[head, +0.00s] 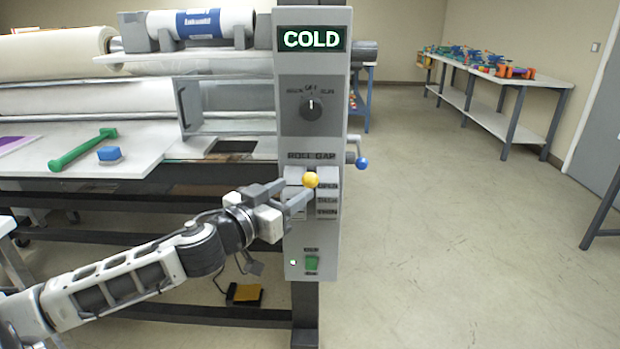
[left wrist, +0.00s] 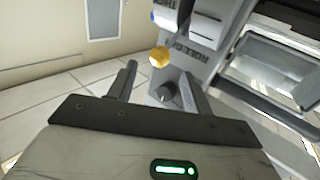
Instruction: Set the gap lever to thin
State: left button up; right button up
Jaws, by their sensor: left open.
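The gap lever's yellow ball knob (head: 311,180) stands out from the grey control panel (head: 312,235) under the words "ROLL GAP". It sits at the top of the slot, beside the uppermost label of a short stack; the lowest label (head: 327,212) seems to read "THIN". My left gripper (head: 297,189) is open at the panel, its fingertips close to the knob from the left. In the left wrist view the knob (left wrist: 160,57) appears between the two fingertips (left wrist: 159,72), near their ends; whether they touch it I cannot tell. My right gripper is not in view.
Above the lever are a "COLD" display (head: 312,39) and a dark dial (head: 311,105); below is a green switch (head: 311,263). A blue-knobbed handle (head: 361,162) juts from the panel's right side. A green tool (head: 82,149) lies on the left bed. Floor at right is clear.

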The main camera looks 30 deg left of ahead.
aim_at(305, 181)
pick_arm(q)
jog(key=w+p, duration=0.1)
jog(key=w, duration=0.4)
jog(key=shift+w+d+r, duration=0.1)
jog(key=shift+w+d, duration=0.05)
jog(key=shift+w, duration=0.75)
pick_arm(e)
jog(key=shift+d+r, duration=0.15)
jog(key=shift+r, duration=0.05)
